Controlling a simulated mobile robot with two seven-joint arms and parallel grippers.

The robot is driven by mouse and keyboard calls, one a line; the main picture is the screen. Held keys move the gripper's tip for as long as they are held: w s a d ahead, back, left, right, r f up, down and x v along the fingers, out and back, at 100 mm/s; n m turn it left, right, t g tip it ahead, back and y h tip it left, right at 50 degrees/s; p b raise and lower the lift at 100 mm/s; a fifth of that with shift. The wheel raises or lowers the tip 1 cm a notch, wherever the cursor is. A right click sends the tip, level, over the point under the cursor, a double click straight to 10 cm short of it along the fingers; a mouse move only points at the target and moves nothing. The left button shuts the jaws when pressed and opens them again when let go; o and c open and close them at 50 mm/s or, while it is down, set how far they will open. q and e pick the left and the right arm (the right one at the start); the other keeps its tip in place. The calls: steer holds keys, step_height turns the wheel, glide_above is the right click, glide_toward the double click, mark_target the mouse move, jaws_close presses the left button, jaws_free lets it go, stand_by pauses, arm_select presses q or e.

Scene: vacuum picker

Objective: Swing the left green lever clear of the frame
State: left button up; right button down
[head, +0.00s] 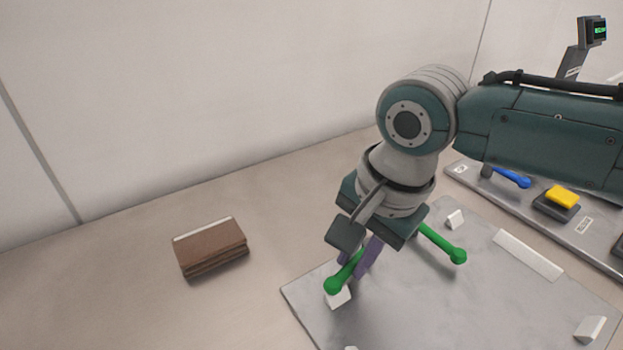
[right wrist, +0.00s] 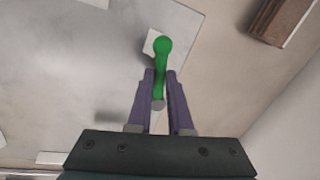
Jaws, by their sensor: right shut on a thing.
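The left green lever (head: 343,275) stands at the left side of a grey plate, its round knob towards the front. It also shows in the right wrist view (right wrist: 162,62), running between the fingers with its knob beyond the tips. My right gripper (head: 362,262) is shut on this lever; in the right wrist view the purple fingers (right wrist: 160,75) lie on both sides of it. A white block (head: 340,299) sits on the plate under the knob. The second green lever (head: 442,243) lies to the right, partly hidden by my gripper. My left gripper is not in view.
The grey plate (head: 420,310) bears several small white blocks and a white strip (head: 527,254). A brown block (head: 211,248) lies on the table to the left. At the right are a panel with a blue lever (head: 512,178), a yellow button (head: 562,197) and a small display (head: 591,29).

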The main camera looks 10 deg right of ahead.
stand_by(0.5)
steer(key=shift+r+p, duration=0.15)
steer(key=shift+p, duration=0.15)
steer(key=p, duration=0.2)
steer(key=m+p, duration=0.1)
steer(key=p, duration=0.1)
steer(key=shift+w+a+r+m, duration=0.25)
steer(key=shift+m, duration=0.05)
steer(key=shift+a+f, duration=0.1)
steer(key=shift+f, duration=0.05)
steer(key=shift+w+f+m, duration=0.15)
steer(key=shift+w+m, duration=0.1)
steer(key=shift+m, duration=0.35)
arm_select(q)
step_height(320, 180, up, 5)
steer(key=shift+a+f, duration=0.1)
arm_select(e)
steer(key=shift+f, duration=0.1)
